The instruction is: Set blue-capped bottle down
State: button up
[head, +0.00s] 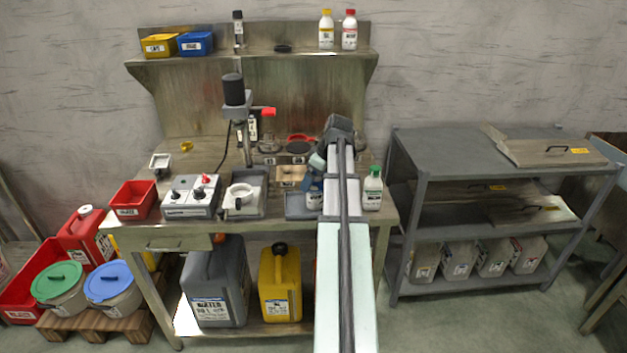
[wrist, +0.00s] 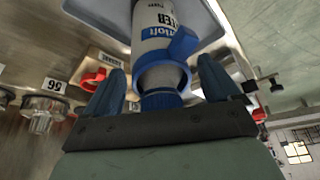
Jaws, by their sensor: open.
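The blue-capped bottle (head: 314,196) is white with a blue label and appears to stand upright on a grey-blue tray (head: 294,207) near the bench's front edge. In the wrist view the bottle (wrist: 154,42) sits between the two dark blue fingers, its blue cap (wrist: 163,101) toward the palm. My gripper (head: 316,174) is at the bottle's top. In the wrist view my gripper (wrist: 160,68) is open, with a visible gap between each finger and the bottle. My arm hides part of the tray and the bottle's right side in the head view.
A green-capped white bottle (head: 373,189) stands close to the right of my arm. To the left are a white-topped device (head: 246,191), a control box (head: 190,197) and a red bin (head: 134,199). A stand with a black motor (head: 235,92) rises behind.

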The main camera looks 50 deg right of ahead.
jog(key=v, duration=1.1)
jog(key=shift+r, duration=0.2)
